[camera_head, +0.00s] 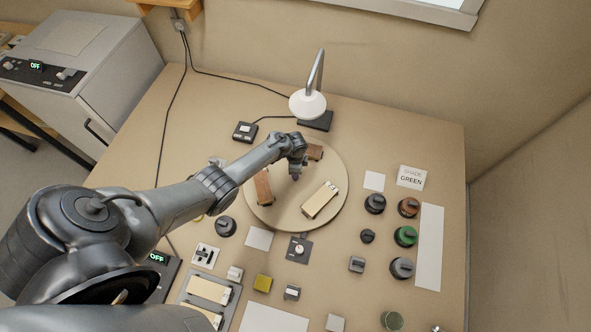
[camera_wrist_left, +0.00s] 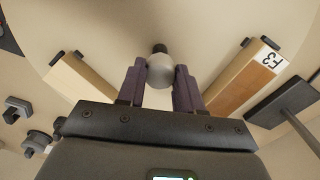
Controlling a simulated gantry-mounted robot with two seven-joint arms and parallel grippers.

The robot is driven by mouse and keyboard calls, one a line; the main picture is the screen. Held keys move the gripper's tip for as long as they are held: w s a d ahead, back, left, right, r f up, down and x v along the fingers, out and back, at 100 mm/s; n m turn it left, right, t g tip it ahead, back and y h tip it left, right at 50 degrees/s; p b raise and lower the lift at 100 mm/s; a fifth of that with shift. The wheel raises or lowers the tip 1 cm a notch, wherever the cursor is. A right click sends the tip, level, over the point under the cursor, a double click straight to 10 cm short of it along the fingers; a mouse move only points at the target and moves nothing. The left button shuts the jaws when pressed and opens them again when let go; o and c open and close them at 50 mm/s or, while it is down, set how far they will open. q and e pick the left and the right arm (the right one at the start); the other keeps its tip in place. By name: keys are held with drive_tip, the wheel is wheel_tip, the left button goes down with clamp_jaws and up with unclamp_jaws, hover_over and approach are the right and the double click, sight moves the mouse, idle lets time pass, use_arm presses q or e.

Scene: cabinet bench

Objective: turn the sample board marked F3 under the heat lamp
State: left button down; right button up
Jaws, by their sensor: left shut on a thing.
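A round turntable (camera_head: 285,222) stands in the middle of the bench with three boards on it. The board marked F3 (camera_wrist_left: 240,78) lies beside the lamp base in the left wrist view; in the head view the board near the lamp (camera_head: 315,152) is partly hidden by my arm. A second board (camera_head: 320,200) with a small label lies at front right, a third (camera_head: 264,187) at left. My left gripper (camera_head: 295,176) is over the turntable's middle; its fingers (camera_wrist_left: 160,82) are shut on a grey round knob (camera_wrist_left: 159,68). The heat lamp (camera_head: 308,102) stands behind the turntable.
A small box (camera_head: 245,131) with a cable sits left of the lamp. Several knobs and blocks stand at the right and front of the bench, with a card (camera_head: 411,177) reading SHADE GREEN. A grey machine (camera_head: 85,75) is at far left.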

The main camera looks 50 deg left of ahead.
idle(0.4)
use_arm(q)
drive_tip(key=c, duration=0.7)
unclamp_jaws()
drive_tip(key=shift+c, duration=0.2)
drive_tip(key=shift+r, duration=0.45)
wheel_tip(320, 180, up, 10)
drive_tip(key=p, duration=0.4)
drive_tip(key=shift+f, duration=0.1)
